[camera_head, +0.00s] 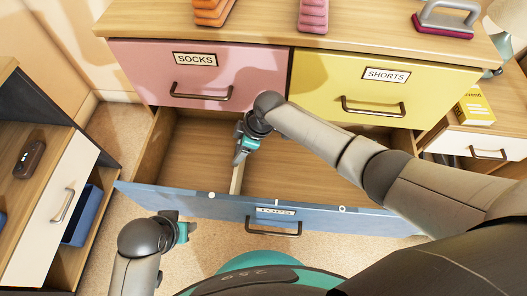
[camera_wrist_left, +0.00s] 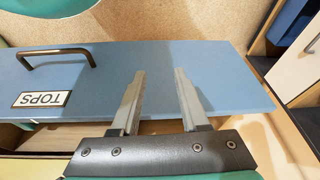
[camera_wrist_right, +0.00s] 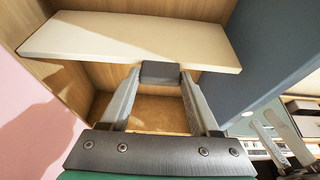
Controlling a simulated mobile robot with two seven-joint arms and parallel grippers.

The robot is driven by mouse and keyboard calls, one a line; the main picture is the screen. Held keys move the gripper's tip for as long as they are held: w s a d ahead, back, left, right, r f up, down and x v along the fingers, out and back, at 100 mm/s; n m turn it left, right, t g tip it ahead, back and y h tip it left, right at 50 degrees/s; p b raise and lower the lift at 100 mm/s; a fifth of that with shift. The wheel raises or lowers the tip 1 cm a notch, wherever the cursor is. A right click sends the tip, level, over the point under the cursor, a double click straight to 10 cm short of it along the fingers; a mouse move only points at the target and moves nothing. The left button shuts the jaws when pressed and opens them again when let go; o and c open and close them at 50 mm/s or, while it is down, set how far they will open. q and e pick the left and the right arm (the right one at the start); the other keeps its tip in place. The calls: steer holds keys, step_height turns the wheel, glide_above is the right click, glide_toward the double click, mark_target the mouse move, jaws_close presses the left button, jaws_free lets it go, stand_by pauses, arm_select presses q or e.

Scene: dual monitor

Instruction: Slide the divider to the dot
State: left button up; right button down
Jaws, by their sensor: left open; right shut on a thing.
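The blue TOPS drawer (camera_head: 165,197) is pulled open below the dresser top. A thin pale divider (camera_head: 237,180) stands inside it, left of the middle; in the right wrist view the divider (camera_wrist_right: 110,38) is a pale board with a dark grip block (camera_wrist_right: 160,72). My right gripper (camera_head: 240,155) is shut on that block. White dots show on the drawer front's top edge, one (camera_head: 212,195) left of the divider and one (camera_head: 342,208) well right of it. My left gripper (camera_wrist_left: 158,78) is open and empty by the outside of the blue front.
A pink SOCKS drawer (camera_head: 135,72) and a yellow SHORTS drawer (camera_head: 325,75) are shut above. A side cabinet (camera_head: 40,205) stands at the left. The drawer floor (camera_head: 285,170) is bare on both sides of the divider.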

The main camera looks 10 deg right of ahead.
arm_select(q)
step_height(320, 180, up, 2)
steer(key=shift+w+d+r+b, duration=0.15)
steer(key=shift+r+b, duration=0.1)
steer(key=shift+b, duration=0.2)
arm_select(e)
steer(key=a, duration=0.2)
steer(key=w+a, duration=0.1)
steer(key=a, duration=0.1)
steer(key=shift+w+a, duration=0.1)
steer(key=shift+a, duration=0.1)
steer(key=shift+c, duration=0.6)
jaws_free()
steer(key=shift+r, duration=0.1)
arm_select(q)
steer(key=s+a+f+p, duration=0.2)
steer(key=s+f+p, duration=0.2)
steer(key=f, duration=0.4)
steer(key=s+a+f+g+p, duration=0.1)
steer(key=s+f+p, duration=0.3)
steer(key=f, duration=0.4)
steer(key=shift+a+y+p, duration=0.3)
steer(key=shift+a+p, duration=0.15)
steer(key=shift+a, duration=0.35)
arm_select(e)
steer(key=v, duration=1.5)
